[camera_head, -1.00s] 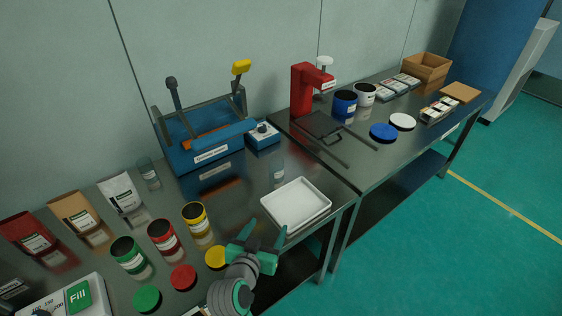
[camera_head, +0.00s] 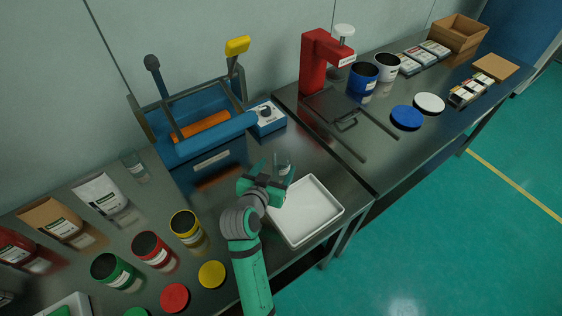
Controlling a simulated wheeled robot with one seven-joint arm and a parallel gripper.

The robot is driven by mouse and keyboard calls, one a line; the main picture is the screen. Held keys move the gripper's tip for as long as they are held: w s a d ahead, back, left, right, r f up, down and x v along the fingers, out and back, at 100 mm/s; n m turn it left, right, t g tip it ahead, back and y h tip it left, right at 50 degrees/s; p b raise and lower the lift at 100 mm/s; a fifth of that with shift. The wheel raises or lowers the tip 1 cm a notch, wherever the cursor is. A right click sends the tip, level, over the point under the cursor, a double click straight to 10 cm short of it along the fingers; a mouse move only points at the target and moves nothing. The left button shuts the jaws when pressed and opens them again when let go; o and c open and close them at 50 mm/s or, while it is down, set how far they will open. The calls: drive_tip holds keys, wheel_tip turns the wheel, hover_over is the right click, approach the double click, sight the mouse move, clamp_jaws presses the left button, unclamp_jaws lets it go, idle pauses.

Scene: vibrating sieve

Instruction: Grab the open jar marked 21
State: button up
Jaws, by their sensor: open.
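Several open jars stand on the metal table: a green jar (camera_head: 114,270), a red jar (camera_head: 152,249) and a yellow jar (camera_head: 186,227) at the lower left. A blue jar (camera_head: 363,79) and a white jar (camera_head: 387,68) stand on the far table. Their labels are too small to read, so I cannot tell which is marked 21. My gripper (camera_head: 276,171) is open above the table, left of and behind the white tray. A small clear container (camera_head: 282,166) shows partly hidden by its fingers; I cannot tell whether it lies between them.
A white tray (camera_head: 309,213) lies right of my gripper. The blue sieve machine (camera_head: 203,138) with its control box (camera_head: 267,119) stands behind. A red press (camera_head: 321,62) stands farther right. Loose lids lie in front of the jars, including a yellow lid (camera_head: 212,274) and a red lid (camera_head: 174,297).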

sight(284, 156)
drive_tip(key=shift+x, duration=1.15)
drive_tip(key=shift+a+x, duration=0.2)
drive_tip(key=shift+x, duration=2)
drive_tip(key=shift+f, duration=0.1)
drive_tip(key=shift+d, duration=0.15)
drive_tip(key=c, duration=1.1)
